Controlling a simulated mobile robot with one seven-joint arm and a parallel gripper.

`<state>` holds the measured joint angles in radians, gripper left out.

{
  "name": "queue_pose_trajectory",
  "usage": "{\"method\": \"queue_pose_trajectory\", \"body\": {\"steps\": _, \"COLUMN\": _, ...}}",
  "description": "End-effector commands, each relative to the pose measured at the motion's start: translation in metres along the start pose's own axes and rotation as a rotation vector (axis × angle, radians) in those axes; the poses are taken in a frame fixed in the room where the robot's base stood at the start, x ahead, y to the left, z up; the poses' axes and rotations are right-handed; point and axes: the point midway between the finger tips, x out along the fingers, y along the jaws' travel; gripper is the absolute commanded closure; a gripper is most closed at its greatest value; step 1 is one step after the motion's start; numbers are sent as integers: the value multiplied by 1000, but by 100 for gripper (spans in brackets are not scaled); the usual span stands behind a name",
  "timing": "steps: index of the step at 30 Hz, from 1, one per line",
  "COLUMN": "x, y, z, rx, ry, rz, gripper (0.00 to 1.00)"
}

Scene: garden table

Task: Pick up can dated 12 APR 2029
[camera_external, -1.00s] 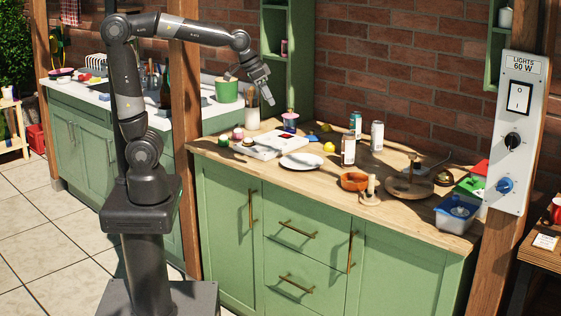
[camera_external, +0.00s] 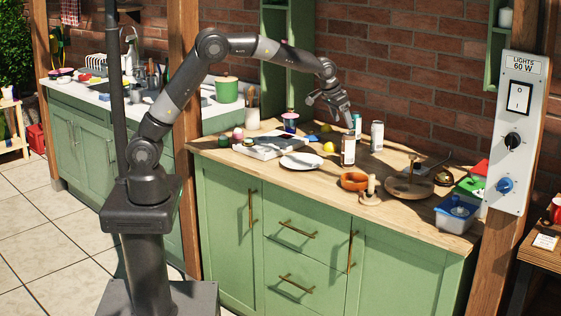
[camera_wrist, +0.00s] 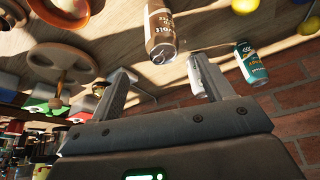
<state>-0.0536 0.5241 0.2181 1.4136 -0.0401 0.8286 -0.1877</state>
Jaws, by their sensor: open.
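Several cans stand on the wooden counter (camera_external: 315,185). A brown-and-white can (camera_external: 348,152) is nearest the front; it also shows upside down at the top of the wrist view (camera_wrist: 162,38). A teal can (camera_external: 357,120) stands behind it, and shows at the right of the wrist view (camera_wrist: 250,64). A pale can (camera_external: 377,138) stands to the right; in the wrist view something pale behind a finger may be it. No date is legible. My gripper (camera_external: 338,120) is open and empty, just above and behind the brown-and-white can. Its spread fingers (camera_wrist: 160,80) show in the wrist view.
A white plate (camera_external: 301,161), an orange bowl (camera_external: 354,181) and a wooden stand (camera_external: 409,188) are on the counter. Lemons (camera_external: 329,147) lie near the cans. The brick wall (camera_external: 420,90) is close behind. Bare wood lies right of the plate.

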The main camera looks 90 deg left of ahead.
Motion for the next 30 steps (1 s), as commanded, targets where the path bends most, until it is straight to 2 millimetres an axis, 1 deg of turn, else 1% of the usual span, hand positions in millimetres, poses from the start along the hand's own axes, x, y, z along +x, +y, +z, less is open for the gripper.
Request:
{"method": "queue_pose_trajectory", "body": {"steps": 5, "x": 17, "y": 0, "z": -1, "rx": -1, "ry": -1, "rz": -2, "gripper": 27}}
{"method": "queue_pose_trajectory", "body": {"steps": 12, "x": 53, "y": -1, "z": 0, "rx": -2, "ry": -2, "rz": -2, "gripper": 27}}
{"method": "queue_pose_trajectory", "body": {"steps": 17, "x": 64, "y": -1, "z": 0, "rx": -2, "ry": -1, "rz": -1, "gripper": 27}}
{"method": "queue_pose_trajectory", "body": {"steps": 20, "x": 76, "y": -2, "z": 2, "rx": -2, "ry": -3, "rz": -2, "gripper": 27}}
{"method": "queue_pose_trajectory", "body": {"steps": 25, "x": 102, "y": -3, "z": 4, "rx": -1, "ry": -2, "rz": -2, "gripper": 27}}
{"method": "queue_pose_trajectory", "body": {"steps": 27, "x": 108, "y": -3, "z": 4, "rx": 0, "ry": -1, "rz": -1, "gripper": 27}}
{"method": "queue_pose_trajectory", "body": {"steps": 30, "x": 110, "y": -3, "z": 3, "rx": 0, "ry": 1, "rz": -1, "gripper": 27}}
